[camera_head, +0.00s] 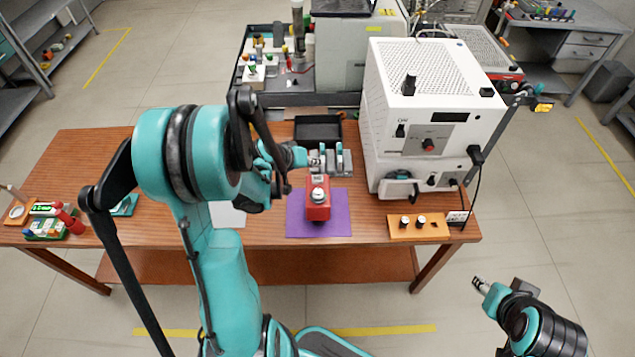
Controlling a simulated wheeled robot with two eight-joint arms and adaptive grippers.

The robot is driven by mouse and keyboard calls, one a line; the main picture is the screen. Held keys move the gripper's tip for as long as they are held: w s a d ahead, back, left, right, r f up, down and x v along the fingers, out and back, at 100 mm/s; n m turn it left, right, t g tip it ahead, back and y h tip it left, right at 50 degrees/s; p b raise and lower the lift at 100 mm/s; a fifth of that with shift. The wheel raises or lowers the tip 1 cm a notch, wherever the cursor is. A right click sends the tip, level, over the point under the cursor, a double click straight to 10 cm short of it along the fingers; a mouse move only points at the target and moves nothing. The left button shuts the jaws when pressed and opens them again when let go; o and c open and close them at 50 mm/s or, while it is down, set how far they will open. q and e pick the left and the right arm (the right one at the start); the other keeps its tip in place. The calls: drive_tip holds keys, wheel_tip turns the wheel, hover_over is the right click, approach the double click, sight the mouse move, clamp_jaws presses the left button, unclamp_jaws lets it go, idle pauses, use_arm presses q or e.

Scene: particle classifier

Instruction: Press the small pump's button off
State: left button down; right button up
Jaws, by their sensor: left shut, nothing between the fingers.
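A small red device (317,204), which looks like the small pump, sits on a purple mat (341,226) near the table's front edge. A round pale part shows on its upper side; I cannot make out which part is the button. My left gripper (314,160) is shut and empty, with its tip just behind and above the red device. I cannot tell whether they touch. My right gripper (478,283) is at the lower right, off the table and far from the device; its fingers are too small to read.
Grey and teal parts (343,160) stand close to the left gripper's tip, before a black tray (318,129). A tall white instrument (388,107) stands to the right. An orange board (436,232) with small knobs lies at the front right. Bare wood (85,165) is at the left.

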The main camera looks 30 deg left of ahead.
sight(319, 177)
use_arm(q)
drive_tip(key=shift+f+b, duration=1.35)
drive_tip(key=shift+f, duration=0.6)
use_arm(e)
drive_tip(key=shift+f, duration=1.75)
use_arm(q)
drive_tip(key=shift+f+b, duration=0.35)
drive_tip(key=shift+b, duration=0.1)
use_arm(e)
drive_tip(key=shift+f, duration=0.4)
use_arm(q)
drive_tip(key=shift+f+b, duration=0.85)
drive_tip(key=shift+f, duration=0.05)
use_arm(e)
drive_tip(key=shift+f, duration=0.85)
use_arm(q)
drive_tip(key=shift+r+p, duration=1)
drive_tip(key=shift+r, duration=0.3)
use_arm(e)
drive_tip(key=shift+r, duration=0.95)
use_arm(q)
wheel_tip(319, 177, up, 5)
drive_tip(key=p, duration=0.4)
drive_tip(key=shift+r, duration=0.1)
use_arm(e)
wheel_tip(319, 177, up, 4)
drive_tip(key=shift+f, duration=0.1)
